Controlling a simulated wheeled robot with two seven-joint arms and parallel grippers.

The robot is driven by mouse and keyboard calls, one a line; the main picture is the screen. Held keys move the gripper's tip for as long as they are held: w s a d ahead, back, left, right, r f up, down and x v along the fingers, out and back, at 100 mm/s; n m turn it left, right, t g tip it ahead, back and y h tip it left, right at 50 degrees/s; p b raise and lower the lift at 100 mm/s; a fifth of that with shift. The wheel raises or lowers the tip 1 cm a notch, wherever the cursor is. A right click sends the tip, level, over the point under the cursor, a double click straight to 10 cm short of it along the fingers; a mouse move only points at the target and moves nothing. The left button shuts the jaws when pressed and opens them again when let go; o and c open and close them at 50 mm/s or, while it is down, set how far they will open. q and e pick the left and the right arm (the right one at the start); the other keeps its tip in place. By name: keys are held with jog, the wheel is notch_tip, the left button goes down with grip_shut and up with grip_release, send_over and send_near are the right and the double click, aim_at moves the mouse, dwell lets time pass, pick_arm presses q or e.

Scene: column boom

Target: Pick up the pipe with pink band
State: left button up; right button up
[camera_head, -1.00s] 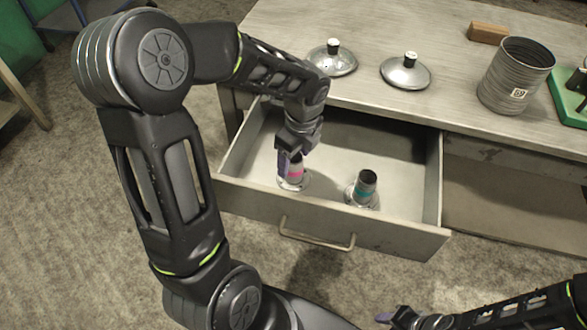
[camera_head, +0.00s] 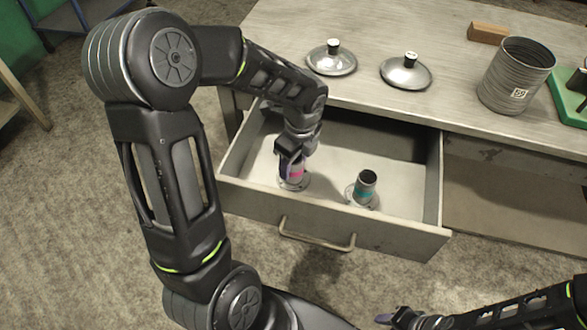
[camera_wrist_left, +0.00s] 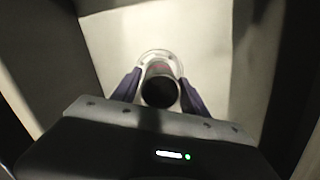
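The pipe with the pink band (camera_head: 296,174) stands upright on its round flange in the open drawer (camera_head: 262,204), at the left. My left gripper (camera_head: 290,160) is over it from above, with its fingers at its upper part. In the left wrist view the pipe (camera_wrist_left: 160,88) stands between the two purple fingers (camera_wrist_left: 160,92), one on each side. Whether the fingers press on it is hard to tell. A second pipe with a teal band (camera_head: 364,190) stands to the right in the drawer. My right gripper (camera_head: 392,316) is at the bottom edge, away from the drawer.
On the table (camera_head: 400,30) are two metal lids (camera_head: 332,58) (camera_head: 406,71), a grey ribbed can (camera_head: 515,75), a wooden block (camera_head: 488,33) and a green tray (camera_head: 567,98). The drawer's walls surround the pipes. Its handle (camera_head: 316,236) faces the front.

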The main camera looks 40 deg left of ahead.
pick_arm(q)
grip_shut()
dwell(0.3)
dwell(0.3)
